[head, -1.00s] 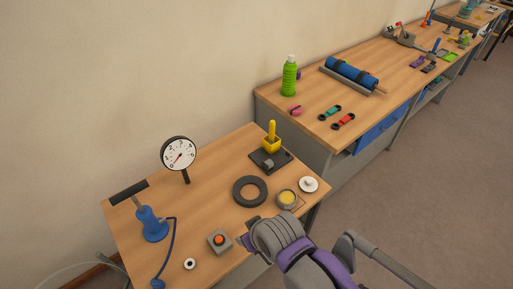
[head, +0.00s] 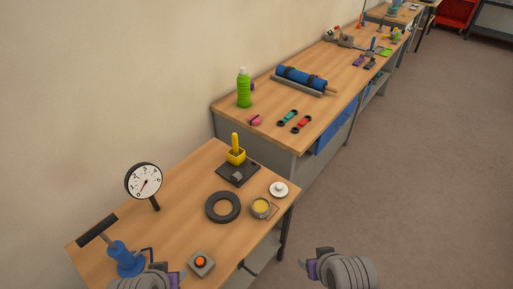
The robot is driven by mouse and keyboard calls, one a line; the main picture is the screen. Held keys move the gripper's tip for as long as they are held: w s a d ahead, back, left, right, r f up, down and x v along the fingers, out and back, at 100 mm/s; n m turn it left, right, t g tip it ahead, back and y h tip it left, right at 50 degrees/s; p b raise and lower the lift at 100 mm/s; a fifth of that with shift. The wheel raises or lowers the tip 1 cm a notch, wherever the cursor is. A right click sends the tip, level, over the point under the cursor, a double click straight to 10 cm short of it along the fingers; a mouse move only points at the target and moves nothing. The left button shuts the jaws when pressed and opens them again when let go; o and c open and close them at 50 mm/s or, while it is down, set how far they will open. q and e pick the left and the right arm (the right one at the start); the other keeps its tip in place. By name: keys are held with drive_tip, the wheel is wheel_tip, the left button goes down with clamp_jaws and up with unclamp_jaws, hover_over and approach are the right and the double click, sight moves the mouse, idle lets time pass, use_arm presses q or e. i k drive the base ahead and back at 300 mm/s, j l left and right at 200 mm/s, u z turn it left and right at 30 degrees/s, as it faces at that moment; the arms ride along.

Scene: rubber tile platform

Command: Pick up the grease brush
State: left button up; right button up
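A yellow upright handle (head: 235,143) stands in a yellow square cup (head: 236,157) on a dark plate at the back right of the near table; it looks like the grease brush, but its bristles are hidden. An open tin of yellow grease (head: 261,207) sits in front of it, near the right edge. My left gripper (head: 163,277) is at the bottom edge, over the table's front, largely cut off. My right gripper (head: 314,268) is at the bottom, right of the table and apart from it. Neither visibly holds anything; their finger openings cannot be made out.
The near table (head: 185,205) also bears a dial gauge (head: 143,181), a blue pump (head: 125,258), a black ring (head: 222,207), a white lid (head: 278,189) and an orange button box (head: 201,262). A longer bench (head: 270,133) stands behind. Floor to the right is clear.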

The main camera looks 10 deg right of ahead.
sight(235, 137)
drive_tip(key=i+l, duration=0.2)
drive_tip(key=l, duration=0.2)
drive_tip(key=i+l+z, duration=0.1)
drive_tip(key=l, duration=0.3)
drive_tip(key=i+l, duration=0.15)
drive_tip(key=i, duration=0.25)
drive_tip(key=i+l, duration=0.15)
drive_tip(key=i, duration=0.25)
